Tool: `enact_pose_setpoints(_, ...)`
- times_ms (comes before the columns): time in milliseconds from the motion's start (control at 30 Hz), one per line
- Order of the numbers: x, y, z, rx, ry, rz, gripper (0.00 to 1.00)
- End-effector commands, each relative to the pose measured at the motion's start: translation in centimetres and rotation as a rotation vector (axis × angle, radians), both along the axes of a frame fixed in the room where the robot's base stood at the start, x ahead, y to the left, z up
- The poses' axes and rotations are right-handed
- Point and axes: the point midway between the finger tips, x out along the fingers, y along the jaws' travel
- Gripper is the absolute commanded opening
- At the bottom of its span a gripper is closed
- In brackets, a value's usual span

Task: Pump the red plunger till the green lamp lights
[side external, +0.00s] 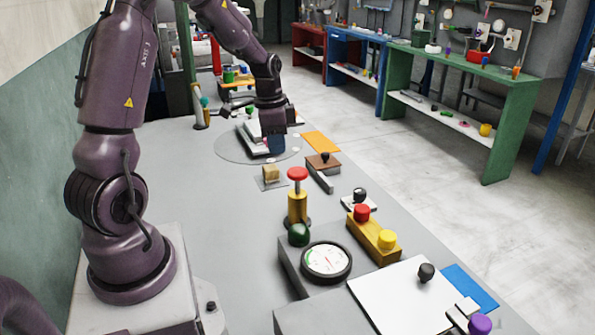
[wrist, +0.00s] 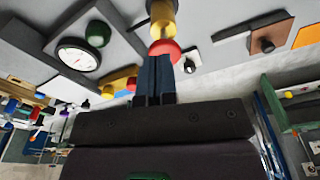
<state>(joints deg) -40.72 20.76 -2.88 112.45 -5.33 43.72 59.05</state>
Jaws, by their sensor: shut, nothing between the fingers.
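The red plunger (side external: 297,174) is a round red knob on a yellow cylinder (side external: 297,206), standing upright near the middle of the bench. Its knob stands clear above the cylinder. In the wrist view the red knob (wrist: 166,48) shows just beyond my fingertips. My gripper (side external: 276,150) is shut and empty, with blue fingers; in the side view it is farther back than the plunger and apart from it. The fingers (wrist: 154,62) overlap the knob's edge in the wrist view. The green lamp (side external: 299,235) is a dark green dome and looks unlit; it also shows in the wrist view (wrist: 98,33).
A white dial gauge (side external: 326,260) sits on a grey box beside the lamp. A yellow block with red and yellow buttons (side external: 373,238) stands to the right. A small wooden block (side external: 270,173) and a brown-topped stamp (side external: 323,162) are near the plunger. A white plate (side external: 402,298) lies in front.

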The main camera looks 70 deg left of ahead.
Motion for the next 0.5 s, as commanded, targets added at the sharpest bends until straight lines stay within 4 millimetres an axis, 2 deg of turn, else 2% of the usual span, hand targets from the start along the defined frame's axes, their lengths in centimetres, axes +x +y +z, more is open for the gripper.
enact_pose_setpoints(33, 0.0, 0.1, 1.2, 0.005, -0.005, 0.001, 0.00)
enact_pose_setpoints(200, -0.3, 0.2, 4.1, 0.003, -0.003, 0.000, 0.00)
enact_pose_setpoints(333, -0.5, 0.2, 5.2, 0.002, -0.002, 0.000, 0.00)
enact_pose_setpoints(500, -0.5, 0.2, 5.6, 0.001, 0.000, 0.000, 0.00)
